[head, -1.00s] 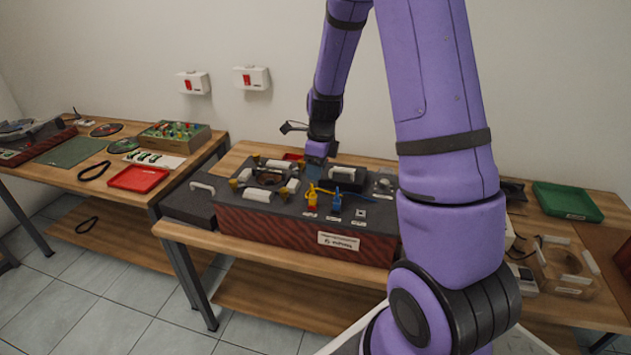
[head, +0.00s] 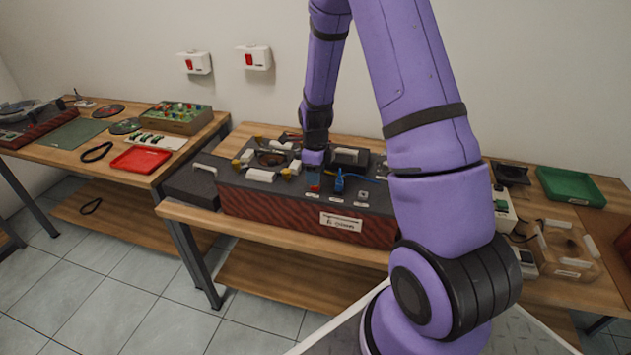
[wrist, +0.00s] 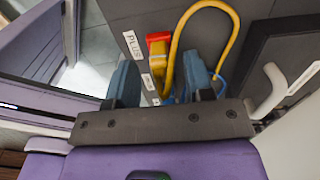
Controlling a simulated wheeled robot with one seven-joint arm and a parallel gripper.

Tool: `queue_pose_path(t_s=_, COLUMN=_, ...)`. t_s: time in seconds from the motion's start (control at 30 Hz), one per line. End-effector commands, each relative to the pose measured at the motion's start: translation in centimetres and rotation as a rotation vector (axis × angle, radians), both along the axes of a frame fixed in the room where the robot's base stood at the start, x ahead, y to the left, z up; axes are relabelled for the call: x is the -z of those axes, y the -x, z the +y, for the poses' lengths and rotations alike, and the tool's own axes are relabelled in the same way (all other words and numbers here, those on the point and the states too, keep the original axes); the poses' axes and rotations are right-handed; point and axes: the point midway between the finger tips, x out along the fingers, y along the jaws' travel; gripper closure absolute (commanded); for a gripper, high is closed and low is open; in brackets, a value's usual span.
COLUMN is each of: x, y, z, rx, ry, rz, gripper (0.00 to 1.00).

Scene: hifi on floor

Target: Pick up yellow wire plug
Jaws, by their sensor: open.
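The yellow wire plug (wrist: 158,62) shows in the wrist view on its red socket (wrist: 157,37), with its yellow cable (wrist: 231,22) looping up and to the right. My gripper (wrist: 161,85) is open, and the plug appears between its two blue-grey fingertips; I cannot tell whether they touch it. In the head view my gripper (head: 313,163) is low over the front of the dark panel box (head: 290,205) and hides most of the yellow plug. The blue plug (head: 339,183) stands just to the right of my gripper.
White handles and yellow-tipped fittings (head: 261,175) crowd the box top to the left. A white handle (wrist: 268,92) is close to the right finger in the wrist view. A red tray (head: 141,158) lies on the left table, a green tray (head: 570,186) on the right.

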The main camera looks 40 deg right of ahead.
Motion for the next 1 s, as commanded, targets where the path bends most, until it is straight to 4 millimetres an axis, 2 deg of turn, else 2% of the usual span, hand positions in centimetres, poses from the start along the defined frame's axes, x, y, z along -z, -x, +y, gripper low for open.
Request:
queue_pose_path(t_s=0.03, x=0.8, y=0.1, z=0.0, rx=0.002, ry=-0.001, rz=0.002, gripper=0.52)
queue_pose_path(t_s=0.2, x=2.2, y=0.0, z=0.0, rx=0.000, ry=0.000, rz=0.000, gripper=0.52)
queue_pose_path(t_s=0.47, x=2.4, y=0.0, z=0.0, rx=0.001, ry=0.000, rz=-0.001, gripper=0.52)
queue_pose_path(t_s=0.67, x=2.4, y=0.0, z=0.0, rx=0.001, ry=0.000, rz=-0.001, gripper=0.96)
queue_pose_path(t_s=0.7, x=2.4, y=0.0, z=0.0, rx=0.000, ry=0.000, rz=-0.001, gripper=1.00)
queue_pose_path(t_s=1.0, x=2.2, y=0.0, z=0.0, rx=0.000, ry=0.001, rz=-0.002, gripper=1.00)
